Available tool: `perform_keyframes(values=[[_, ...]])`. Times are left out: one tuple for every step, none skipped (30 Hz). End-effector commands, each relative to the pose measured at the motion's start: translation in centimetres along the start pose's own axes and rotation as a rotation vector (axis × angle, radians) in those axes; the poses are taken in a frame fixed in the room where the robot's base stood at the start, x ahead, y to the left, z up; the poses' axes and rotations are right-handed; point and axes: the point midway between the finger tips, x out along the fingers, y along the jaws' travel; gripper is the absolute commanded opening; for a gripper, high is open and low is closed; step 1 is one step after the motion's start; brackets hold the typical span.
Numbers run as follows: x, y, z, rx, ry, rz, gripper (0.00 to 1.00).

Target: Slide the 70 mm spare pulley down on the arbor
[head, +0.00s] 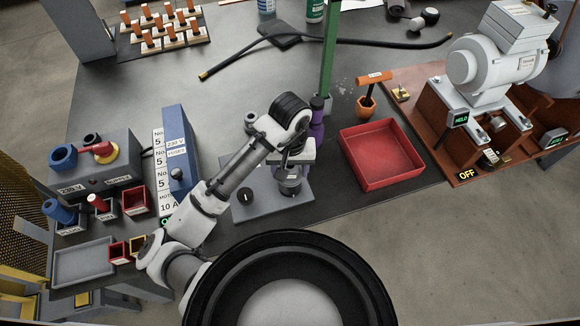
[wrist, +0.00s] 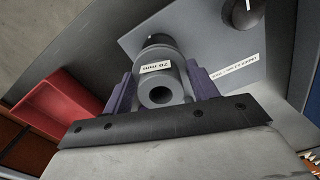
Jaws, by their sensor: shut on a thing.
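The 70 mm spare pulley (wrist: 173,73) is a grey cylinder with a white "70 mm" label and a round bore open towards the camera in the wrist view. My gripper (wrist: 162,90) has its purple fingers on both sides of it, shut on it. A dark round part shows just behind the pulley; I cannot tell whether it belongs to the pulley. In the head view my gripper (head: 287,165) is over a grey plate (head: 262,207), with a dark round piece (head: 289,187) beside its fingers. I cannot make out the arbor or whether the pulley is around it.
The grey plate also carries a black knob (head: 245,195). A red tray (head: 382,156) lies to the right, with an orange-handled tool (head: 367,104) behind it. A green post (head: 329,55) stands behind my gripper.

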Motion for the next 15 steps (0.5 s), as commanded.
perform_keyframes(values=[[0.3, 0.0, 0.0, 0.0, 0.0, 0.0, 0.27], [0.4, 0.0, 0.0, 0.0, 0.0, 0.0, 0.27], [0.5, 0.0, 0.0, 0.0, 0.0, 0.0, 0.27], [0.6, 0.0, 0.0, -0.001, 0.0, 0.0, 0.27], [0.7, 0.0, 0.0, -0.001, 0.0, 0.0, 0.27], [0.8, 0.0, 0.0, -0.001, 0.001, 0.0, 0.27], [0.9, 0.0, 0.0, -0.001, 0.001, 0.0, 0.27], [1.0, 0.0, 0.0, -0.001, 0.001, 0.0, 0.27], [1.1, 0.0, 0.0, -0.001, 0.001, 0.0, 0.27], [1.2, 0.0, 0.0, -0.001, 0.001, 0.0, 0.27], [1.3, 0.0, 0.0, -0.001, 0.001, 0.0, 0.27], [1.4, 0.0, 0.0, -0.001, 0.001, 0.0, 0.27], [1.5, 0.0, 0.0, -0.001, 0.001, 0.0, 0.27], [1.6, 0.0, 0.0, -0.001, 0.001, 0.0, 0.27], [1.7, 0.0, 0.0, -0.001, 0.001, 0.0, 0.27]])
